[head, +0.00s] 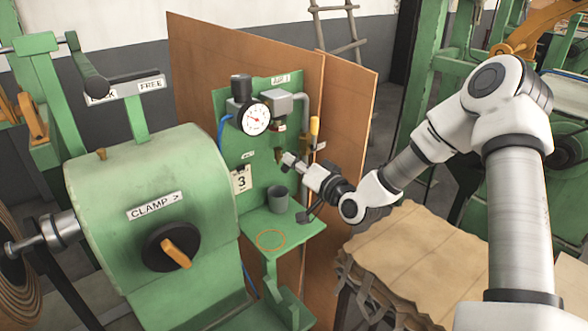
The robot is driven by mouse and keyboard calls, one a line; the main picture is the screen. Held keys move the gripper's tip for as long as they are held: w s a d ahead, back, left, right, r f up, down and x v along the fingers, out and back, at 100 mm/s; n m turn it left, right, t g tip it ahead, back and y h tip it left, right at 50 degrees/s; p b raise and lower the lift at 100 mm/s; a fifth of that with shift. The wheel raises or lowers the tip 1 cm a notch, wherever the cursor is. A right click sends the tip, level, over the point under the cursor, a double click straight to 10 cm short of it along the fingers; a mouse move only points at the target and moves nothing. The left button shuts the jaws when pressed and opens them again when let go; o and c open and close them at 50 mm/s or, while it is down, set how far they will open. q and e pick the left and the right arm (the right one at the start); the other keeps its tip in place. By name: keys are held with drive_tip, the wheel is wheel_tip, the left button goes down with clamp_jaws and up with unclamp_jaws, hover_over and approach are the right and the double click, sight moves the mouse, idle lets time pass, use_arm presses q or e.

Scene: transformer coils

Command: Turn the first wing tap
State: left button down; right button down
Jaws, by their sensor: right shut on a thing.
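A green panel (230,147) carries taps and fittings. A small brass wing tap (279,154) sits at its middle. My right gripper (289,160) reaches in from the right and is shut on the wing tap, as far as I can see. The jaws cover part of the tap, and its angle is too small to tell. My left gripper is not in view.
A pressure gauge (254,119) is above the gripper. A green clamp machine (105,190) is left; stacked brown sheets (420,250) lie right.

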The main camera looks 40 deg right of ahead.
drive_tip(key=shift+d+f+m+b, duration=0.1)
drive_tip(key=shift+m+b, duration=1.5)
drive_tip(key=shift+m, duration=0.75)
drive_tip(key=shift+f+m+b, duration=0.1)
drive_tip(key=shift+m+b, duration=1.5)
drive_tip(key=shift+m, duration=0.75)
drive_tip(key=c, duration=1.2)
unclamp_jaws()
drive_tip(key=shift+r, duration=0.1)
